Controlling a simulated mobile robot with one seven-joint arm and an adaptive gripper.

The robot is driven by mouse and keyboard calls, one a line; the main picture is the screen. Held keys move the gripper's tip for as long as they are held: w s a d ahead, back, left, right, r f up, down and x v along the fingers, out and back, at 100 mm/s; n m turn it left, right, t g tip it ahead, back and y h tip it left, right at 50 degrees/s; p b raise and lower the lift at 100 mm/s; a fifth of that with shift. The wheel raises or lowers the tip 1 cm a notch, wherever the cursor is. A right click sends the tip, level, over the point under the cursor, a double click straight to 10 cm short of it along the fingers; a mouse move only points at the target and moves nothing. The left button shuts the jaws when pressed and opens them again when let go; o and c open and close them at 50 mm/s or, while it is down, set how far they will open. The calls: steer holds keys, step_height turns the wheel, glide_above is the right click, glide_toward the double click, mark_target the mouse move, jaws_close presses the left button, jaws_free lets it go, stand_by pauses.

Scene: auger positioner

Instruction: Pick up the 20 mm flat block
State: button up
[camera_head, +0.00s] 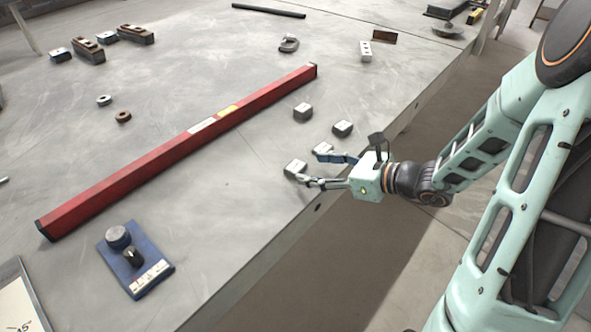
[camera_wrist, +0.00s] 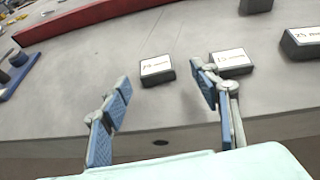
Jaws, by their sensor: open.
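Small dark flat blocks with white labelled tops lie on the grey table. One block (camera_wrist: 157,72) lies just beyond the gap between my fingers in the wrist view; its label is too blurred to read surely. In the head view this block (camera_head: 296,166) is beside my fingertips. A second block (camera_wrist: 232,64), its label also blurred, lies just right of it, partly behind my right finger; it shows in the head view too (camera_head: 322,147). A third block (camera_wrist: 303,43) reads 25 mm. My gripper (camera_wrist: 165,86) is open and empty, low over the table edge (camera_head: 312,168).
A fourth block (camera_head: 303,112) lies farther in. A long red bar (camera_head: 180,148) crosses the table beyond the blocks. A blue base with knobs (camera_head: 137,260) stands near the front left. The table between bar and blocks is clear.

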mark_target(297, 167)
steer(key=x, duration=0.2)
steer(key=b+x, duration=0.1)
steer(key=x, duration=0.1)
steer(key=shift+a, duration=0.5)
steer(key=shift+c, duration=0.3)
steer(key=shift+r, duration=0.1)
steer(key=c, duration=1.5)
